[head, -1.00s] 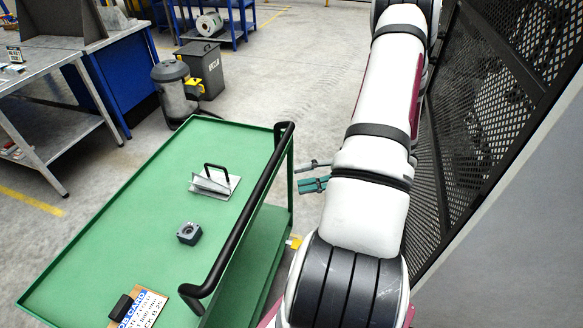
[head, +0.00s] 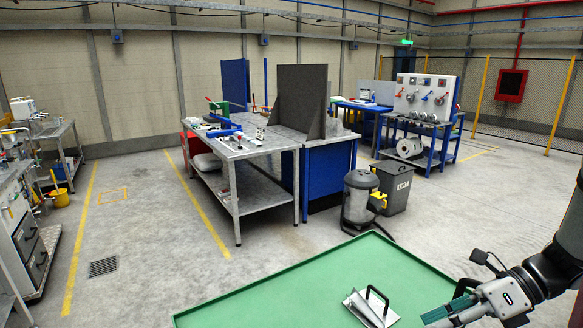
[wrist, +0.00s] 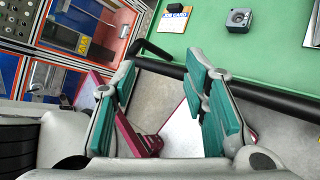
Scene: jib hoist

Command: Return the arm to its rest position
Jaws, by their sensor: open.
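My gripper (head: 462,308) shows at the lower right of the head view, beside the right part of the green cart top (head: 270,298). In the wrist view my gripper (wrist: 165,105) has its two teal-padded fingers spread apart with nothing between them. Beyond the fingers are the cart's black handle bar (wrist: 262,97) and grey floor. My arm comes in from the right edge of the head view; most of it is out of frame.
A metal plate with a black handle (head: 371,306) lies on the cart. In the wrist view a grey block (wrist: 239,19) and a job card (wrist: 173,20) lie there too. A vacuum (head: 358,200) and grey bin (head: 392,186) stand behind the cart. Open floor lies left.

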